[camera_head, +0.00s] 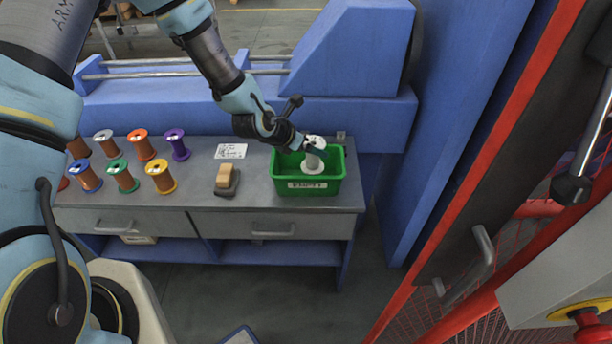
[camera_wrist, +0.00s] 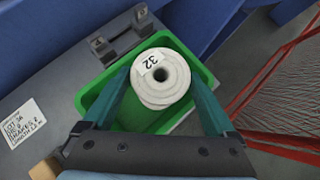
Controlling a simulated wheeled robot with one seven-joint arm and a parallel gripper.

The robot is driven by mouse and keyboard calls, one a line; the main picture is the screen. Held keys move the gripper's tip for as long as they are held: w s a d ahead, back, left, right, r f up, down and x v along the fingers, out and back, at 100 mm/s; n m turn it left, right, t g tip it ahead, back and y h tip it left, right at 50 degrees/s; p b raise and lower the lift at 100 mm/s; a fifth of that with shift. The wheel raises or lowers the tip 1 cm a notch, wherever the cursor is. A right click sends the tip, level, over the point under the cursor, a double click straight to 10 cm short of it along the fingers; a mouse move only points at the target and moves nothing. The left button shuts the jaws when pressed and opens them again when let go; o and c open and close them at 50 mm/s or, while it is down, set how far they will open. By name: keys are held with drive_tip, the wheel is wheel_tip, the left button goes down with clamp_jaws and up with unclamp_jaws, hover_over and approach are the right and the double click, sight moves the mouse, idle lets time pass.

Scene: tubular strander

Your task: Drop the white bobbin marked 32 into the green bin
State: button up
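The white bobbin marked 32 (camera_wrist: 163,78) is between the two fingers of my gripper (camera_wrist: 160,88), which appear to close on its upper flange. The 32 label faces the wrist camera, beside the centre hole. In the head view, the white bobbin (camera_head: 313,163) stands roughly upright within the opening of the green bin (camera_head: 307,187). Whether its lower flange touches the bin floor cannot be told. My gripper (camera_head: 312,146) is above the bin at the bobbin's top. The bin sits at the right end of the grey bench and also shows in the wrist view (camera_wrist: 92,97).
Several coloured bobbins (camera_head: 123,176) stand on the left of the grey bench (camera_head: 205,160). A tan-topped block (camera_head: 226,179) and a white label card (camera_head: 231,151) lie left of the bin. A blue machine housing (camera_head: 350,50) rises behind; a red-edged guard stands right.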

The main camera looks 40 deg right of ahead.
drive_tip(key=shift+o, duration=0.4)
drive_tip(key=shift+a, duration=0.1)
drive_tip(key=shift+a+r, duration=0.25)
drive_tip(key=b+v, duration=0.2)
drive_tip(key=v, duration=0.8)
drive_tip(key=shift+b, duration=0.3)
